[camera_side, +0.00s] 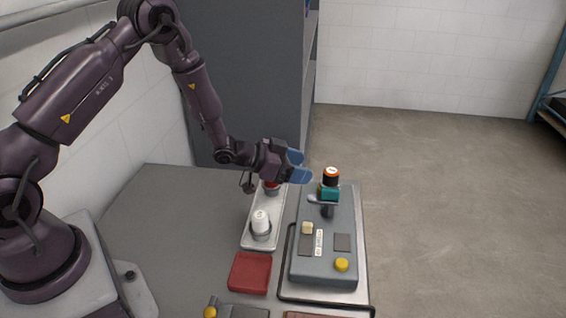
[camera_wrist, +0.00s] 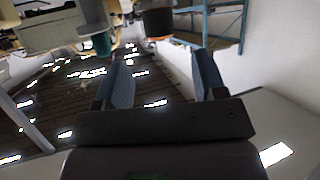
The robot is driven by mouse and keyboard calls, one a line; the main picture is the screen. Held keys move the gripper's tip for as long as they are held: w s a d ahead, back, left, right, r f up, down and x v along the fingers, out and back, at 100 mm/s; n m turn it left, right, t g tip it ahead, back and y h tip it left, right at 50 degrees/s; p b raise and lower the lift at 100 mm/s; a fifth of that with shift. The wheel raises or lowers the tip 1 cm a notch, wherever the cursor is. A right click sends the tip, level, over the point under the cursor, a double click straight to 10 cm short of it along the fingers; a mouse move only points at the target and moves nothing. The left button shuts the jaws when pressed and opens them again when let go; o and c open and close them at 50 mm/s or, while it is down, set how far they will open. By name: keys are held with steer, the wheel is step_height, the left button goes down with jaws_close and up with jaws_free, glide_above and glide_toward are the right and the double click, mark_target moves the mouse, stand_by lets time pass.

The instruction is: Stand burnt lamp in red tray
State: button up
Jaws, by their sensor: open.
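A dark cylinder with an orange-and-white top (camera_side: 331,176), which looks like the burnt lamp, stands upright in a teal holder (camera_side: 329,194) on a grey device. In the wrist view the dark cylinder (camera_wrist: 158,23) shows its orange band near the top edge, beyond the fingers, and the teal part (camera_wrist: 102,43) is to its left. My gripper (camera_side: 305,167) is open and empty, with blue fingers just left of the dark cylinder and apart from it. Its fingers also show in the wrist view (camera_wrist: 162,64). The red tray (camera_side: 250,273) is empty, at the front left of the device.
A pale narrow tray (camera_side: 250,241) left of the device holds a white lamp (camera_side: 261,223) and a red-topped piece (camera_side: 271,186), partly hidden by my gripper. The grey device (camera_side: 325,273) has a yellow button (camera_side: 342,265) and a grey lever (camera_side: 322,199). Table left of the trays is clear.

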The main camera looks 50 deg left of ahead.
steer(key=s+a+r+n+g+y, duration=0.15)
steer(key=s+r+y, duration=0.25)
steer(key=r, duration=0.5)
steer(key=s+a+r+n+y, duration=0.1)
steer(key=s+a+r+y, duration=0.2)
steer(key=r, duration=0.7)
steer(key=s+d+r+n+g, duration=0.2)
steer(key=s+r, duration=0.3)
steer(key=s, duration=0.6)
steer(key=shift+d+y, duration=0.4)
steer(key=shift+d, duration=0.05)
steer(key=shift+o, duration=0.5)
steer(key=s+d+r+g+h, duration=0.1)
steer(key=s+d+g, duration=0.2)
steer(key=s, duration=0.9)
steer(key=shift+s+d+r+h, duration=0.15)
steer(key=shift+d+h, duration=0.25)
steer(key=shift+d, duration=0.25)
steer(key=shift+n, duration=0.25)
